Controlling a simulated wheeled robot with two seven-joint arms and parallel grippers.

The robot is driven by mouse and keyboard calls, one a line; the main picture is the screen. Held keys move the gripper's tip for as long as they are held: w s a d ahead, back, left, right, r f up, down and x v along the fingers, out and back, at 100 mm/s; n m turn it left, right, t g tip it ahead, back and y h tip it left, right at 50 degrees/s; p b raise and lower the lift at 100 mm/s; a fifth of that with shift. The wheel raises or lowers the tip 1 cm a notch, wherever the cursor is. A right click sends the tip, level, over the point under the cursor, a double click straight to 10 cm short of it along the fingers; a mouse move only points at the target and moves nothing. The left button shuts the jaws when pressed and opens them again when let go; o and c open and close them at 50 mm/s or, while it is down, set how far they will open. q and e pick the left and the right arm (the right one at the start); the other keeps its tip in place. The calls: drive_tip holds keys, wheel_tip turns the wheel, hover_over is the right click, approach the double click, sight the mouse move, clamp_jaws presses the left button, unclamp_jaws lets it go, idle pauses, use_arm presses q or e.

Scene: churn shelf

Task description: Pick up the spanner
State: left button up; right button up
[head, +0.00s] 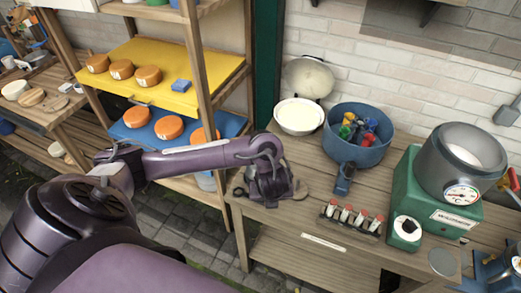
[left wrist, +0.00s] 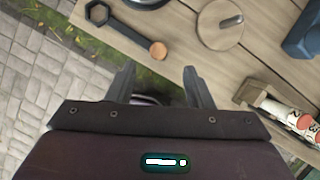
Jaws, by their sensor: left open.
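The spanner (left wrist: 127,31) lies on the wooden bench top in the left wrist view. It is dark, with a hexagonal ring at one end and a round copper-coloured tip at the other. My left gripper (left wrist: 158,78) is open and empty, its two fingers apart and short of the spanner, near the bench edge. In the head view my left gripper (head: 270,184) hangs over the bench's left front corner. It and my arm hide much of that corner, and I cannot make out the spanner clearly there. My right gripper is not in view.
A wooden disc with a metal pin (left wrist: 219,24) lies right of the spanner. A rack of red-capped bottles (head: 350,217), a blue pot (head: 358,148), a white bowl (head: 298,117) and a green scale (head: 430,195) stand on the bench. A shelf with cheeses (head: 169,127) stands left.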

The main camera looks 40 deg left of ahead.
use_arm(q)
drive_tip(key=shift+w+a+f+b, duration=0.15)
drive_tip(key=shift+a+f+b, duration=0.15)
drive_tip(key=shift+f+b, duration=0.25)
drive_tip(key=shift+w+a+f+b, duration=0.1)
drive_tip(key=shift+a+f+b, duration=0.15)
drive_tip(key=shift+f+b, duration=0.25)
drive_tip(key=shift+x, duration=2.65)
drive_tip(key=shift+w+d, duration=0.1)
drive_tip(key=shift+w, duration=0.05)
drive_tip(key=shift+c, duration=0.5)
drive_tip(key=c, duration=0.9)
drive_tip(key=shift+r, duration=0.1)
